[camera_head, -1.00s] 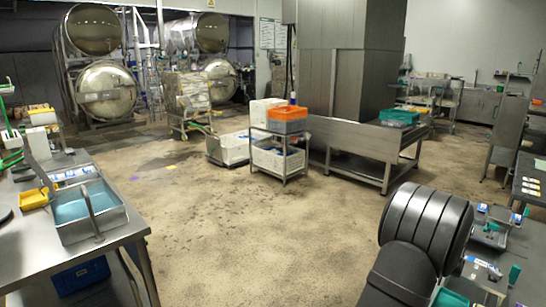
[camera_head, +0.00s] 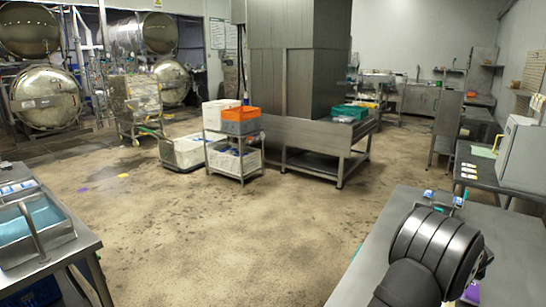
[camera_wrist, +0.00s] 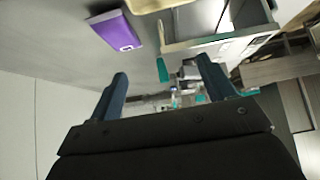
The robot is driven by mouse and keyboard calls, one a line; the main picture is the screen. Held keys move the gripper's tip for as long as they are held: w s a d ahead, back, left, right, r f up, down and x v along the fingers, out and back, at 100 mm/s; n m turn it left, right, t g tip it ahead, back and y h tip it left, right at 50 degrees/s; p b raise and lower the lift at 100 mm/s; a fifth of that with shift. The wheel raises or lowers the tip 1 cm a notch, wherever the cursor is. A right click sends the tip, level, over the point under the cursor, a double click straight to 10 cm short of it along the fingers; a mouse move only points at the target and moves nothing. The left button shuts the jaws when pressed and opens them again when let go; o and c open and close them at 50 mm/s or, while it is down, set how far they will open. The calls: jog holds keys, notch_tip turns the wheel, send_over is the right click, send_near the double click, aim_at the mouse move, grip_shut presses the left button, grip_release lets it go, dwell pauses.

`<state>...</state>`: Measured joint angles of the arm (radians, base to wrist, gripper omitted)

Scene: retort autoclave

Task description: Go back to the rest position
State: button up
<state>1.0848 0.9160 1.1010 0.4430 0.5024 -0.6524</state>
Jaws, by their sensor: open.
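My gripper (camera_wrist: 161,66) is open in the wrist view, its two dark blue fingers well apart. Nothing is held between the fingertips. In the head view my dark rounded arm links stand over the grey table at the lower right. They hide most of what lies behind them, and the gripper cannot be made out clearly there.
A purple box (camera_wrist: 115,31), a grey tray (camera_wrist: 195,45) and a teal item (camera_wrist: 162,70) show beyond the fingers. A grey table (camera_head: 512,250) lies under my arm. A trolley with an orange crate (camera_head: 238,113) stands mid-room. The floor (camera_head: 230,230) between is open.

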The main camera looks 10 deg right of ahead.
jog(key=s+d, duration=1)
jog(key=s, duration=0.1)
jog(key=w+f, duration=0.1)
jog(key=w, duration=0.1)
jog(key=w+f, duration=0.2)
jog(key=w, duration=0.1)
jog(key=w+f, duration=0.1)
jog(key=w, duration=0.1)
jog(key=shift+w+f, duration=0.25)
jog(key=shift+f, duration=0.1)
jog(key=shift+o, duration=0.4)
jog(key=shift+a+r, duration=0.1)
jog(key=shift+r, duration=0.25)
jog(key=s+a+r+g, duration=0.1)
jog(key=s+a+r, duration=0.1)
jog(key=a+r, duration=0.5)
send_over(471, 289)
jog(key=s+a, duration=0.2)
jog(key=a, duration=0.1)
jog(key=shift+y, duration=0.4)
jog(key=f, duration=0.9)
jog(key=shift+d, duration=0.25)
jog(key=shift+s+x, duration=0.15)
jog(key=shift+x, duration=1.25)
jog(key=shift+s+x, duration=0.15)
jog(key=shift+x, duration=1.2)
jog(key=shift+f, duration=0.1)
jog(key=c, duration=1.2)
